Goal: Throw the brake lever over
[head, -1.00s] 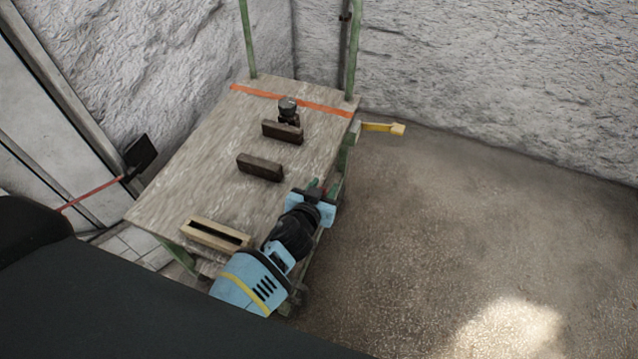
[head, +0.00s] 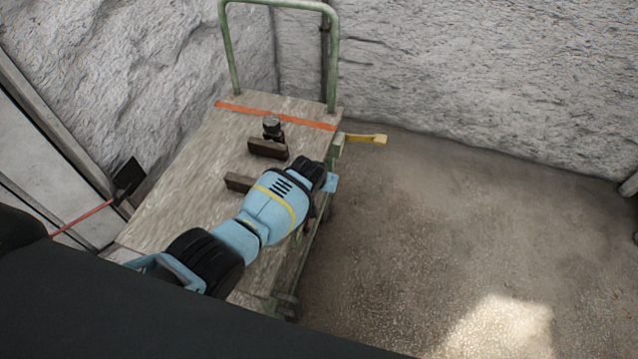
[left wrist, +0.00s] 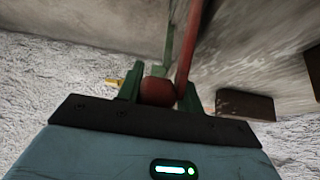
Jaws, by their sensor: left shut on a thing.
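A green-framed cart with a wooden deck (head: 190,190) stands by the rough wall. In the left wrist view a red ball knob (left wrist: 157,92) and a red rod (left wrist: 187,45) beside it look like the brake lever. My left gripper (left wrist: 160,86) is shut on the knob, with a green finger on either side. In the head view my left gripper's blue body (head: 328,182) is at the cart's right edge. Its fingers and the lever are mostly hidden there by my arm. My right gripper is not in view.
Two dark blocks stand on the deck, the far one (head: 267,149) beside a small black fitting (head: 272,128). A yellow handle (head: 365,139) sticks out from the cart's far right corner. An orange stripe (head: 275,116) crosses the far deck.

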